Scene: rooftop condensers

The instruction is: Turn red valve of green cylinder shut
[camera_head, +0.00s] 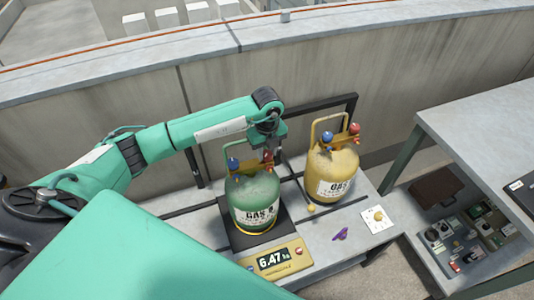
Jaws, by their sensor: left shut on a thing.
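A green gas cylinder (254,200) stands upright on a dark scale plate on the low grey bench. A blue valve (234,163) is on the left of its top. The red valve (267,158) is on the right of its top, partly hidden by my gripper. My left gripper (267,153) reaches down from above and is shut on the red valve; its fingertips are small and hard to make out. My right gripper is not in view.
A yellow gas cylinder (331,173) with blue and red valves stands close on the right. The scale display (275,260) reads 6.47. A purple item (341,234) and a white card (377,219) lie on the bench. A grey table (490,135) stands right; a parapet wall runs behind.

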